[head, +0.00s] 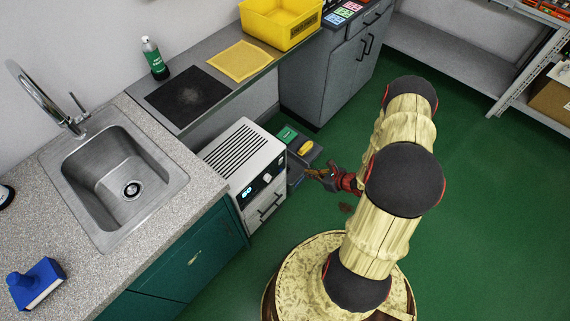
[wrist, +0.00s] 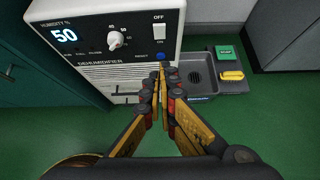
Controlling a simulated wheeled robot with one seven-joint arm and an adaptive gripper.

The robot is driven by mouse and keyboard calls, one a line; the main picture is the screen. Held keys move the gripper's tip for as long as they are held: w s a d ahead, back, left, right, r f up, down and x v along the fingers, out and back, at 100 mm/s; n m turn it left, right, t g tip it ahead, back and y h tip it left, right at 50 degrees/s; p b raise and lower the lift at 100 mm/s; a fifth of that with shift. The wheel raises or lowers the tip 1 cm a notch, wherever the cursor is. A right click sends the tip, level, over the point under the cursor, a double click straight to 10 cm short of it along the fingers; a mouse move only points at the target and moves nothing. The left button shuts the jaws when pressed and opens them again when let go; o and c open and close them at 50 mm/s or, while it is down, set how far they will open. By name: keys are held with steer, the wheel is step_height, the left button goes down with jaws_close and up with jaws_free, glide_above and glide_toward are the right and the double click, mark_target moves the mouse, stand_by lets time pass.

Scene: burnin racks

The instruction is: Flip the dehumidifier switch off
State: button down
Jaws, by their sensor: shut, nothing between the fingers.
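The dehumidifier (head: 245,155) is a white box with a slotted top, standing on the floor beside the teal cabinet. In the wrist view its front panel (wrist: 90,48) shows a lit display reading 50, a round knob (wrist: 114,40), a blue reset button (wrist: 161,56) and a white switch (wrist: 160,30) marked OFF above and ON below. I cannot tell which way the switch is tipped. My gripper (wrist: 162,72) is shut and empty. In the wrist view its tips appear just below the blue button, under the switch; contact with the panel is unclear. My gripper also shows in the head view (head: 318,173).
A grey tray (wrist: 198,86) with a green block (wrist: 225,52) and a yellow item (wrist: 232,75) lies right of the dehumidifier. Green floor (head: 480,200) is open at right.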

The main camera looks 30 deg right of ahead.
stand_by(0.3)
steer(key=b, duration=0.4)
glide_toward(281, 163)
steer(key=x, duration=0.4)
steer(key=shift+w+a+f, duration=0.1)
steer(key=shift+w, duration=0.05)
